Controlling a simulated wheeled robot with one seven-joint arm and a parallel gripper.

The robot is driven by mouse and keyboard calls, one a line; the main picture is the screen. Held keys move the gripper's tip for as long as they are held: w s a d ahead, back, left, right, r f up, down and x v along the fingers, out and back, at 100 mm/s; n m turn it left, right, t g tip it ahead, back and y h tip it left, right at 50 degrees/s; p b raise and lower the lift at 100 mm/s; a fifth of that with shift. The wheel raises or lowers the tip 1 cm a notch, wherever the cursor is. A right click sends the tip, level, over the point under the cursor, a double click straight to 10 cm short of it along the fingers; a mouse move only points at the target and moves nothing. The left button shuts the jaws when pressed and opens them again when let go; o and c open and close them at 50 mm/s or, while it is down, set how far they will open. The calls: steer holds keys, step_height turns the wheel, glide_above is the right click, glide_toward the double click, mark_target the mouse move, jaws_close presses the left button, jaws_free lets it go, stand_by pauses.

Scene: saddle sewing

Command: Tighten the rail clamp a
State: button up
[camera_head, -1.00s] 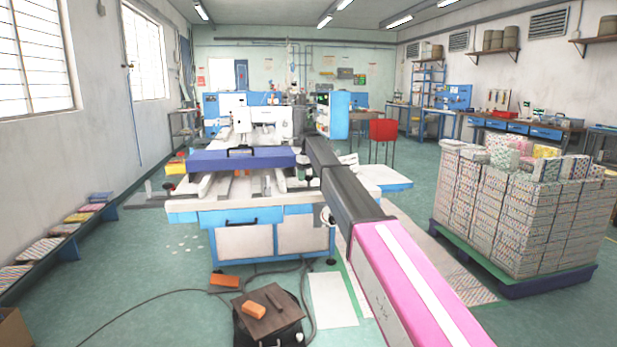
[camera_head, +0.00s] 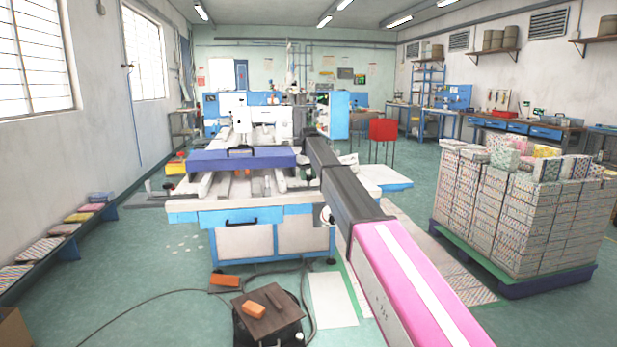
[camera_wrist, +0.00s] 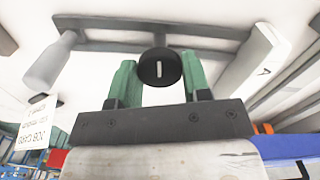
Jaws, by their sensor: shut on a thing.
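A round black knob (camera_wrist: 150,70) with a short, upright pale mark on its face shows in the wrist view. It looks like the knob of the rail clamp, but no label on it is readable. My gripper (camera_wrist: 159,76) has two green fingers, one on each side of the knob, shut on it. In the head view my arm reaches to the right side of the blue-and-white machine table (camera_head: 240,215). There my fingers and the knob are too small and too covered by my arm to make out.
A long blue-violet beam (camera_head: 225,160) with a black handle lies across the machine. In the wrist view, a grey bar (camera_wrist: 110,27) and a grey cylinder (camera_wrist: 48,65) are beyond the knob. Stacked boxes (camera_head: 520,210) stand on a pallet at right. A stool (camera_head: 268,315) stands in front.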

steer(key=m, duration=1.8)
steer(key=shift+m, duration=0.3)
stand_by(0.4)
steer(key=o, duration=0.9)
steer(key=shift+o, duration=0.2)
steer(key=shift+d, duration=0.1)
